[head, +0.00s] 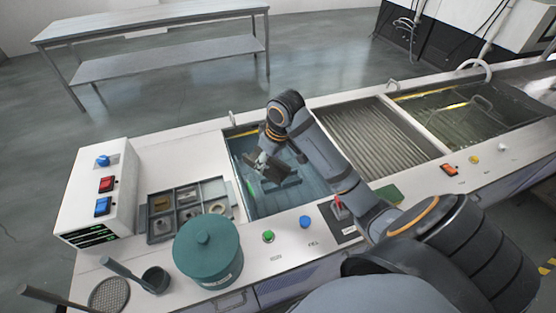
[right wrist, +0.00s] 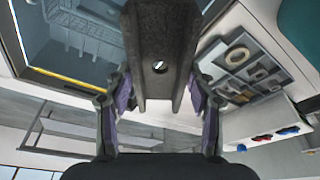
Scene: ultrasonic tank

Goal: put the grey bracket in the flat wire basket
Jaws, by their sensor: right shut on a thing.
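The grey bracket (right wrist: 158,45) is a dark channel-shaped piece with a round hole in its web. My right gripper (right wrist: 160,88) is shut on it, a purple-padded finger on each side. In the head view my right gripper (head: 262,157) holds the bracket (head: 274,171) tilted over the left, blue tank (head: 243,146). A grey wire-like shape in this tank, seen in the right wrist view (right wrist: 85,27), looks like the flat wire basket; the bracket and arm hide part of the tank in the head view. My left gripper is not in view.
A compartment tray (head: 152,231) with small parts and a teal lidded pot (head: 208,254) stand left of the tank. A white control box (head: 90,190) is further left. Buttons (head: 268,237) line the front edge. A ribbed tank (head: 375,135) lies to the right.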

